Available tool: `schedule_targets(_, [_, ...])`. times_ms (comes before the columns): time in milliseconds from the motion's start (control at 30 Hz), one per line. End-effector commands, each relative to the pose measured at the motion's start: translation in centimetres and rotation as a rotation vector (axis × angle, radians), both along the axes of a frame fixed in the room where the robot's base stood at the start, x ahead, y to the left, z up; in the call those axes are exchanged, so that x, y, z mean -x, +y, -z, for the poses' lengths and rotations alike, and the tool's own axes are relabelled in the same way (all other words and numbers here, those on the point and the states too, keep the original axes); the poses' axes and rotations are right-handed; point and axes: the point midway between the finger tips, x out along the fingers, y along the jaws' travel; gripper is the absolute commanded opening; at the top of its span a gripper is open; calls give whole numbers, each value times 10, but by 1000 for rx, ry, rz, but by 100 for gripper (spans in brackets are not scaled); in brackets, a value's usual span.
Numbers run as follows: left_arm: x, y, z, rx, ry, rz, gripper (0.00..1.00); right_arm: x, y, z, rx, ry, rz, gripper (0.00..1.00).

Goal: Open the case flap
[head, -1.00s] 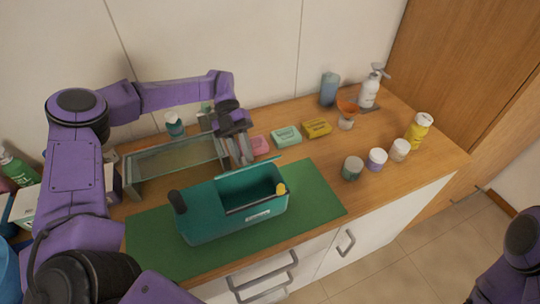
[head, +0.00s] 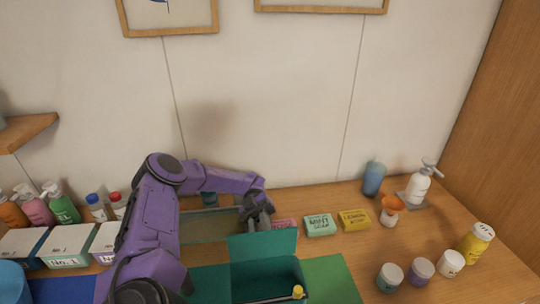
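The teal case (head: 268,280) stands on the green mat (head: 340,280) at the bottom of the head view, its lower part cut off by the frame edge. Its flap (head: 262,245) stands raised as a flat panel at the back of the opening. A yellow knob (head: 298,292) shows at the case's front right. My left gripper (head: 258,218) points down just behind the flap's top edge. I cannot tell whether it touches the flap or how far its fingers are apart. My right gripper is out of view.
A glass-topped stand (head: 205,226) is behind my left arm. Soap boxes (head: 320,225), an orange-topped cup (head: 390,210), a pump bottle (head: 418,187) and several jars (head: 421,270) stand to the right. White boxes (head: 68,244) and bottles (head: 60,204) crowd the left.

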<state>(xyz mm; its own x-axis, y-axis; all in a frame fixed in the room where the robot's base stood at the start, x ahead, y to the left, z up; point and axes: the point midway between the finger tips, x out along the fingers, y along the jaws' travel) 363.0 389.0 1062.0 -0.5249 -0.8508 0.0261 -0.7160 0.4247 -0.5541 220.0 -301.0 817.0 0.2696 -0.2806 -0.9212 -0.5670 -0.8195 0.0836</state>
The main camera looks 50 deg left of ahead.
Motion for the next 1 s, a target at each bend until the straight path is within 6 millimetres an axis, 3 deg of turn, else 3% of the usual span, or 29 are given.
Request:
schedule_targets(467, [-5, -6, 2, 10, 8, 21, 0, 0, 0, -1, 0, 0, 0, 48])
schedule_targets(500, [-5, -6, 2, 10, 8, 21, 31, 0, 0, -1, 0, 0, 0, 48])
schedule_targets(567, [-5, -6, 2, 10, 7, 21, 50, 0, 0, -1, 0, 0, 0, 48])
schedule_targets(867, [-3, -5, 0, 11, 6, 17, 51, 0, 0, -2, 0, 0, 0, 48])
schedule_targets(1000, [0, -1, -12, 10, 4, 7, 51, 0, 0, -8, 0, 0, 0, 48])
